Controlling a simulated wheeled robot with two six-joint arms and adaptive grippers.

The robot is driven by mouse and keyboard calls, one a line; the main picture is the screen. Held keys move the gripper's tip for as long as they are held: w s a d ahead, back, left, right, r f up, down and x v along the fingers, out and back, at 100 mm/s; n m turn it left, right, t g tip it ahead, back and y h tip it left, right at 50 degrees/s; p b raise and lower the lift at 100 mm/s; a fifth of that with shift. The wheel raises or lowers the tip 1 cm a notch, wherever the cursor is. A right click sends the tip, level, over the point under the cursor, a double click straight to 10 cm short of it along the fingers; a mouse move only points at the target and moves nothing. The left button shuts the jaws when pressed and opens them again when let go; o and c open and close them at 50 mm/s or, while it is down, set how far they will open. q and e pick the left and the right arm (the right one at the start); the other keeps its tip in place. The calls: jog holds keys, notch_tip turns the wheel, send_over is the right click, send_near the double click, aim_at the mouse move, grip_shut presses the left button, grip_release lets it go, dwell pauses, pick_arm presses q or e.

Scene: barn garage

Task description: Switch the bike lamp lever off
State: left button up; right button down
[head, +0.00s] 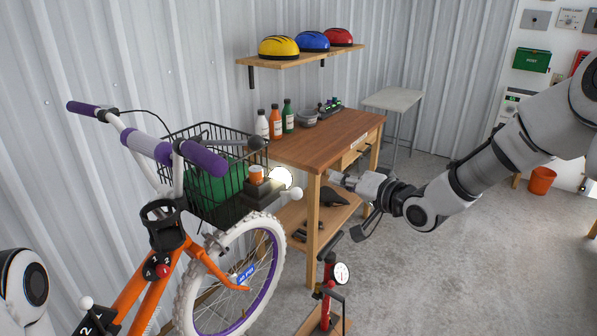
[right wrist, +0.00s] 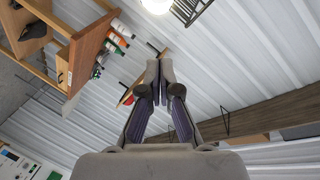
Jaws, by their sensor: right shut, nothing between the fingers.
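The bike lamp (head: 280,178) is glowing at the front of the bike's basket. A dark housing (head: 258,193) sits behind it, with an orange piece (head: 256,174) on top. A pale round knob (head: 295,194) sticks out at its right; I take it for the lever's end, but cannot tell the lever's position. The bright lamp also shows at the top of the right wrist view (right wrist: 157,5). My right gripper (head: 335,178) is shut and empty, to the right of the lamp and apart from it. Its closed fingers show in the right wrist view (right wrist: 158,70). My left gripper is out of view.
The orange bike (head: 145,290) with its wire basket (head: 232,165) stands at the left. A wooden workbench (head: 325,135) with bottles is behind the lamp. A red floor pump (head: 328,285) stands below my right gripper. A shelf (head: 300,60) holds helmets.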

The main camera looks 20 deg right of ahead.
aim_at(291, 194)
jog(key=r+p+x, duration=0.1)
jog(key=p+x, duration=0.3)
jog(key=x, duration=0.6)
jog(key=s+a+f, duration=0.1)
jog(key=s+a+f+p, duration=0.1)
jog(key=shift+s+f, duration=0.25)
jog(key=shift+f, duration=0.15)
jog(key=shift+w, duration=0.1)
jog(key=shift+f, duration=0.1)
